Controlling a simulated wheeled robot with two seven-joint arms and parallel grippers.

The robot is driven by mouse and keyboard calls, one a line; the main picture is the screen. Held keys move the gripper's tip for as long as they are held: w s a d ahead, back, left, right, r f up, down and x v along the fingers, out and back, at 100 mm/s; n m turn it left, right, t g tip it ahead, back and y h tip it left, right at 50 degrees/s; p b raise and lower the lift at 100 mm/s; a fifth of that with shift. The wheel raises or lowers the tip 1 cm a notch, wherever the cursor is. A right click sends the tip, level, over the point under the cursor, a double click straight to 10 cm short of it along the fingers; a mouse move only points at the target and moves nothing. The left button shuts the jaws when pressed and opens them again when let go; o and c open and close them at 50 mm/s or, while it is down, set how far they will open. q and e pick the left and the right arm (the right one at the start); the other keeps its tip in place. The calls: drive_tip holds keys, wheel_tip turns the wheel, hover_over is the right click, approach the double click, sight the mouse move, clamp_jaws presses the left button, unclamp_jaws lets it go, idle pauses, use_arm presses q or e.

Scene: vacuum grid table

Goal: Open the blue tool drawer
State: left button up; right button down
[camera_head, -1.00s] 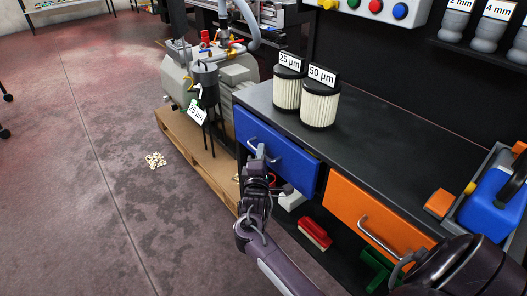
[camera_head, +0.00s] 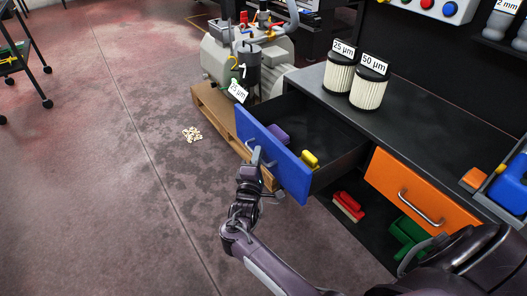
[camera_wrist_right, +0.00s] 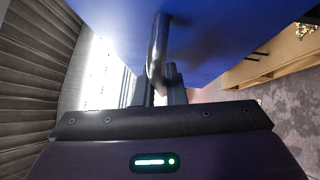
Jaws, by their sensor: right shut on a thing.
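The blue tool drawer (camera_head: 272,153) stands pulled out from the dark bench, and its inside shows. A purple item (camera_head: 279,135) and a yellow item (camera_head: 310,160) lie in it. My right gripper (camera_head: 257,160) is at the front of the drawer, shut on its metal handle. In the right wrist view the handle (camera_wrist_right: 158,52) runs down between the fingers, with the blue front (camera_wrist_right: 215,35) above. My left gripper is not in view.
The orange drawer (camera_head: 420,190) to the right is shut. Two filters (camera_head: 338,75) stand on the bench top (camera_head: 420,110). A pump (camera_head: 220,60) on a wooden pallet (camera_head: 212,100) is left of the drawer. A red brush (camera_head: 349,205) lies below.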

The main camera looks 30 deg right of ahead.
drive_tip(key=shift+s+a, duration=0.1)
drive_tip(key=shift+a, duration=0.55)
drive_tip(key=c, duration=1.5)
unclamp_jaws()
